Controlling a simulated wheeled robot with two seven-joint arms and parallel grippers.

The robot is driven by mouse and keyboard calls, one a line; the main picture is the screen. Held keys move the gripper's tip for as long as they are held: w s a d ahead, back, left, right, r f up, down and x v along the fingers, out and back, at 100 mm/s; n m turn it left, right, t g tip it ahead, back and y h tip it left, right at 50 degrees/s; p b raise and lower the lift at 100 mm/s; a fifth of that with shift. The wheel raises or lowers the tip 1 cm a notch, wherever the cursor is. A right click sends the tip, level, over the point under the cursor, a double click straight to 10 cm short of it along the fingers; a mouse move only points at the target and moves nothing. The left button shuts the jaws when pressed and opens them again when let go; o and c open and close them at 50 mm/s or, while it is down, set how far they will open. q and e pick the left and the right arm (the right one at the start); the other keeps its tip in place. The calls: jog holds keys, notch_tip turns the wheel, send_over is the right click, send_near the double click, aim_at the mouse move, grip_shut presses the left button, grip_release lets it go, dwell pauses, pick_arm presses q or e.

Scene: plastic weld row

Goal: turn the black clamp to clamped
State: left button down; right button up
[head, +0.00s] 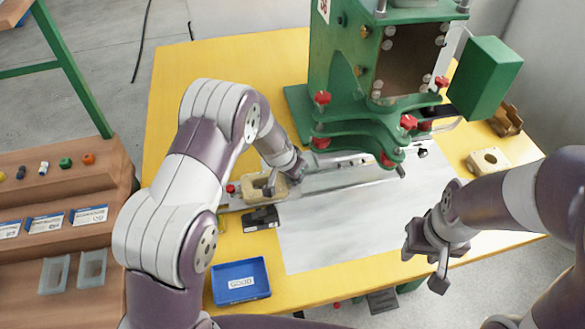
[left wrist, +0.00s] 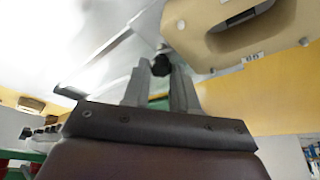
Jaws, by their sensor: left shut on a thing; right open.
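The black clamp (left wrist: 161,64) shows in the left wrist view as a small dark knob between my left fingertips. My left gripper (left wrist: 160,80) is shut on it. In the head view my left gripper (head: 271,184) is down beside a tan plastic part (head: 245,191) on the metal slide, and the clamp there is hidden behind it. The tan part (left wrist: 235,32) also shows in the left wrist view, just right of the fingers. The clamp's exact angle cannot be told. My right gripper (head: 428,262) is open and empty over the table's front right edge.
The green welding machine (head: 335,75) with red knobs stands at the back. A blue tray (head: 240,281) marked GOOD is at the front left. A dark block (head: 261,219) lies near the slide. Another tan part (head: 488,161) lies at right. The grey sheet (head: 340,240) is largely clear.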

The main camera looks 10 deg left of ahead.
pick_arm(q)
jog(key=shift+n+y+p, duration=0.3)
jog(key=shift+n+p, duration=0.4)
jog(key=shift+p, duration=0.05)
jog(key=c, duration=1.2)
grip_release()
jog(key=shift+o, duration=0.2)
